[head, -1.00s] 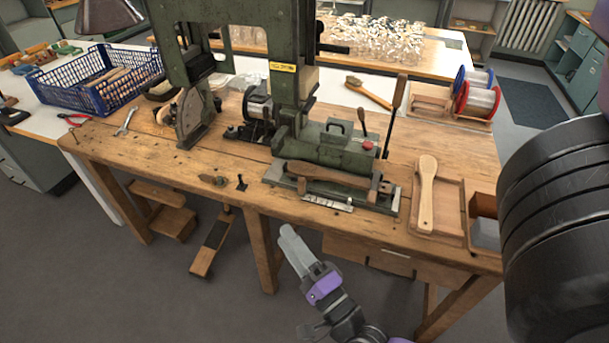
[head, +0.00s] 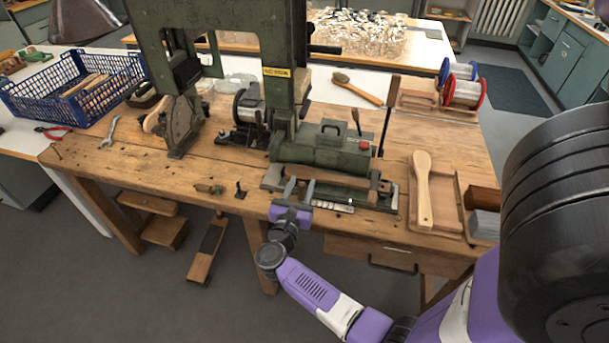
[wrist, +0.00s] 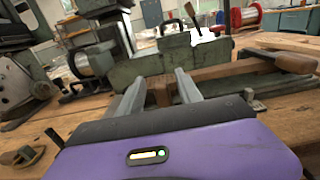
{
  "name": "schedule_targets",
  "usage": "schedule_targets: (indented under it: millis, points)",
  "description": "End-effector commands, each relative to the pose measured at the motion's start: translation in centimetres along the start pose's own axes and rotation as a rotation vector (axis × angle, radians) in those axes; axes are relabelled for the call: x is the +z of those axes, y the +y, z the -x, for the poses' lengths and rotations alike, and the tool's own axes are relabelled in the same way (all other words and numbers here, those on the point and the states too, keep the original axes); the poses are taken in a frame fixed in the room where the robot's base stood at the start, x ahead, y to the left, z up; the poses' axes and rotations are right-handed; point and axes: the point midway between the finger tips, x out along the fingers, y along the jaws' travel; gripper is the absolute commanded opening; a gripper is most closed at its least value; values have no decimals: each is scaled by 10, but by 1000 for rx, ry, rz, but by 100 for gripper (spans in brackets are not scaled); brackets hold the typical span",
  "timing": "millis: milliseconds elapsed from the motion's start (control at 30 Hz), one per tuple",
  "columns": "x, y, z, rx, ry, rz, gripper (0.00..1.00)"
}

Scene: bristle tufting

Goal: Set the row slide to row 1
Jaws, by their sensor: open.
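The green tufting machine (head: 322,148) stands on the wooden bench, with a wooden brush body (head: 345,180) lying along its front slide. A pale marked scale plate (head: 333,205) sits at the slide's front edge. My gripper (head: 298,186) is open at the left end of the slide, its fingers pointing at the machine. In the wrist view the two fingers (wrist: 160,86) stand apart, with a brown wooden piece (wrist: 160,92) showing between them. I cannot tell whether they touch it. The row the slide is set to is too small to read.
A tray with a pale wooden brush (head: 423,185) lies on the right of the bench. Wire spools (head: 463,90) stand at the back right, and a blue crate (head: 70,90) at the left. A small black lever (head: 240,190) sits at the bench's front edge.

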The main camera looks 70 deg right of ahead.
Motion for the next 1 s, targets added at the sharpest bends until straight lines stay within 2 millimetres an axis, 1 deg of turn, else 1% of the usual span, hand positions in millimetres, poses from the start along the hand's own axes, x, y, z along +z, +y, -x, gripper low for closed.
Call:
schedule_targets:
  millis: [33,100,233,400,600,633,833,1000]
  points:
    - [2,0,-9,-3,1,-1,42]
    - [1,0,-18,-1,1,0,42]
    - [1,0,-32,-1,0,1,42]
    - [0,0,-39,1,0,1,42]
    - [0,0,-39,2,0,2,42]
    - [0,0,-39,2,0,2,40]
    - [0,0,-39,2,0,2,1]
    - [0,0,-39,2,0,2,0]
